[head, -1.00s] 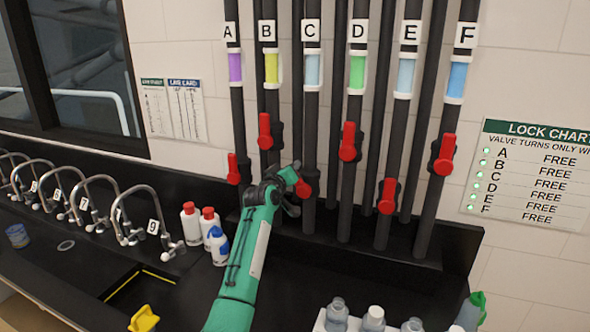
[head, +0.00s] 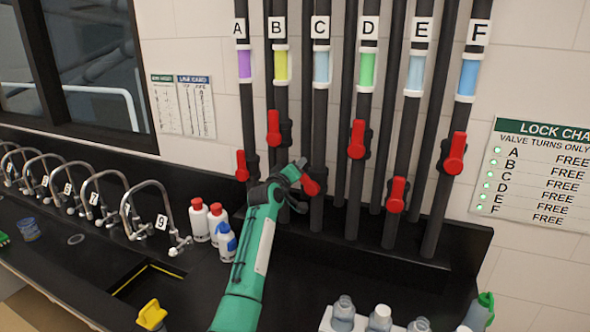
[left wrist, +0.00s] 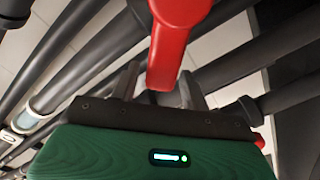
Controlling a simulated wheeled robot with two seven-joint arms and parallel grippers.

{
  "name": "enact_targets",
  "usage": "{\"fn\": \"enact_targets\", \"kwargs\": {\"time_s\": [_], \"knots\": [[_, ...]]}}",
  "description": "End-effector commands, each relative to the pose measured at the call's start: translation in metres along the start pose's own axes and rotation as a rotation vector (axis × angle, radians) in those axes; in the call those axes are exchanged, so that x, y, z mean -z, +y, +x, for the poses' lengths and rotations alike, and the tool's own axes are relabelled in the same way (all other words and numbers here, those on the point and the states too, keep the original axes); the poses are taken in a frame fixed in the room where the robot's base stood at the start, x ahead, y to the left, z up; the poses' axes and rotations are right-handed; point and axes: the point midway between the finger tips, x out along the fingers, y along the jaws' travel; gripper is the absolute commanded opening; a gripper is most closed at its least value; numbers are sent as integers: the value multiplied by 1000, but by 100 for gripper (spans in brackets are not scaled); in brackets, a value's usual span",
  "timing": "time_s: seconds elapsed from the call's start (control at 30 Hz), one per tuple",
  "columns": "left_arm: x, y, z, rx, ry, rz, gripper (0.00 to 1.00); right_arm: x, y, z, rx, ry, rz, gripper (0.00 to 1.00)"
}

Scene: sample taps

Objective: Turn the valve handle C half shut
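Valve handle C is a red lever (head: 312,182) low on the black pipe under label C (head: 320,27). In the head view my left gripper (head: 300,178) is at this lever and hides part of it. In the left wrist view the red lever (left wrist: 173,50) reaches down between my two grey fingers (left wrist: 160,90). The fingers stand apart on either side of it, with a gap visible on the left; firm contact cannot be made out. The lever's exact angle is hard to tell. My right gripper is not in view.
Red handles B (head: 273,128) and A (head: 241,164) are close on the left, D (head: 357,139) on the right, E (head: 396,194) and F (head: 455,153) farther right. Bottles (head: 198,220) stand left of my arm. The lock chart (head: 540,170) reads FREE for every valve.

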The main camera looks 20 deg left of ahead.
Motion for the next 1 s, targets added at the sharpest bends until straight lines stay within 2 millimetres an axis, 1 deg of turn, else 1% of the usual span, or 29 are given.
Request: {"fn": "enact_targets", "kwargs": {"time_s": [0.3,0.47,0.67,1.0], "knots": [[0,0,0,0,0,0,51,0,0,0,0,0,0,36],[-2,-1,-8,0,-1,0,51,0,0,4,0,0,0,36],[-3,-2,-34,-1,0,1,51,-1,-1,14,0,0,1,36],[-2,-2,-91,-1,2,0,51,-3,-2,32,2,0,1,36]]}}
